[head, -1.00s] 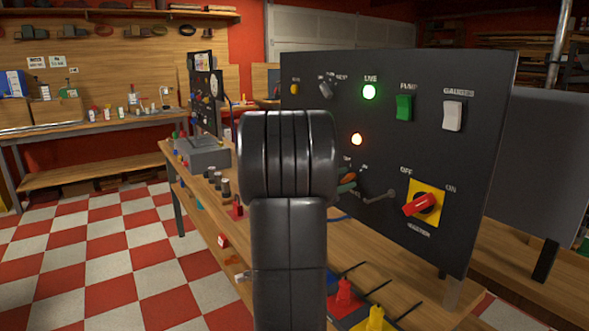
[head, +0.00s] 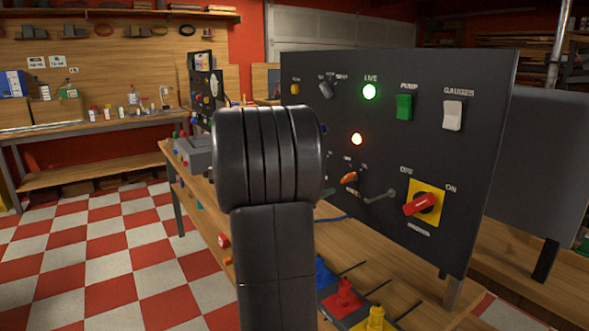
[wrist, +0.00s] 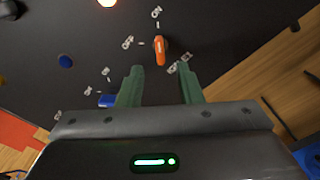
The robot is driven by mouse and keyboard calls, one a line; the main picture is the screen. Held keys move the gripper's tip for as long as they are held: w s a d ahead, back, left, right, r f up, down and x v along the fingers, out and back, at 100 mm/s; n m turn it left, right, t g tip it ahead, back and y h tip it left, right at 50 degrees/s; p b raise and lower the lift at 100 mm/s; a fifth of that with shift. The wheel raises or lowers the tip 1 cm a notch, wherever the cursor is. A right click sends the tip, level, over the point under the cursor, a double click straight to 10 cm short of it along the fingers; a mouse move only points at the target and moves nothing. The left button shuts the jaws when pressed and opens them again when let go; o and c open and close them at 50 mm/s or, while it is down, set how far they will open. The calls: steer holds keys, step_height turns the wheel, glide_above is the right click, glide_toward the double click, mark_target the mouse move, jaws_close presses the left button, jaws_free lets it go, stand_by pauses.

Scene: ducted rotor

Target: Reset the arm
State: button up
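My arm (head: 272,245) stands upright in the middle of the head view and hides part of the bench and panel. My gripper (wrist: 161,85) shows in the wrist view with its two green fingers apart and nothing between them. Its fingers point toward the black control panel (head: 330,68). An orange knob (head: 348,178) on the panel also shows in the wrist view (wrist: 160,50), just beyond the fingertips; I cannot tell how close. In the head view the gripper is mostly hidden behind my arm.
Red (head: 343,295) and yellow (head: 375,320) pieces stand on the bench. Checkered floor at left is open.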

mark_target(345, 177)
steer(key=v, duration=0.7)
steer(key=x, duration=0.7)
steer(key=p+x, duration=0.1)
steer(key=x, duration=0.7)
steer(key=shift+r, duration=0.25)
steer(key=s+a+n+p, duration=0.1)
steer(key=n+p, duration=0.2)
steer(key=p, duration=0.3)
steer(key=s+a+n+p, duration=0.1)
steer(key=a+n+p, duration=0.1)
steer(key=n+p, duration=0.2)
steer(key=s+a+n+p, duration=0.1)
steer(key=a+n+p, duration=0.1)
steer(key=p, duration=0.7)
steer(key=shift+f+n+p, duration=0.15)
steer(key=shift+n+p, duration=0.25)
steer(key=shift+n, duration=0.4)
